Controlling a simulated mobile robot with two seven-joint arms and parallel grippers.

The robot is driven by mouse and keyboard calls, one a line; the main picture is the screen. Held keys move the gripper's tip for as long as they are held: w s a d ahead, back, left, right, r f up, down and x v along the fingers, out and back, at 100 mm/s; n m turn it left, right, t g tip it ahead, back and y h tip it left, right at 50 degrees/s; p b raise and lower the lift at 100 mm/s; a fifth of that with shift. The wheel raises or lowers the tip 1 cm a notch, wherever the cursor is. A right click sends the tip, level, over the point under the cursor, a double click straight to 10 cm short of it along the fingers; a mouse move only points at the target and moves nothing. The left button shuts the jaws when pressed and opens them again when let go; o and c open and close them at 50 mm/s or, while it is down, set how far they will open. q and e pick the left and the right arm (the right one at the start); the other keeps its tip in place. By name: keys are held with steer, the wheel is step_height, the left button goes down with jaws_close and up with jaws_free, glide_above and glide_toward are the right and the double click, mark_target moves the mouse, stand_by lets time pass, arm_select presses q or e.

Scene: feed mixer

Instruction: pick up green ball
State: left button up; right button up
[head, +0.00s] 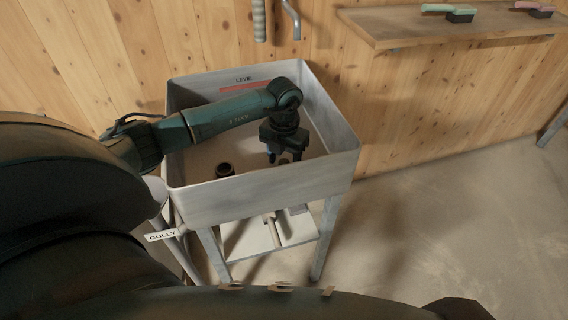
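No green ball shows in the head view. My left gripper (285,156) points down inside the grey open-topped bin (270,194), right of its middle. Its two fingers look apart, with nothing visible between them. The arm, the gripper and the bin's near wall hide parts of the bin floor. My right gripper is not in view.
A sign reading GULLY (162,236) is at the bin's left. A wall shelf (440,27) holds a green brush (450,11) and a pink brush (534,8). The floor (440,210) at right is clear.

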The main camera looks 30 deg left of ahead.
arm_select(q)
steer(key=c, duration=1)
steer(key=shift+c, duration=0.3)
steer(key=shift+r, duration=0.15)
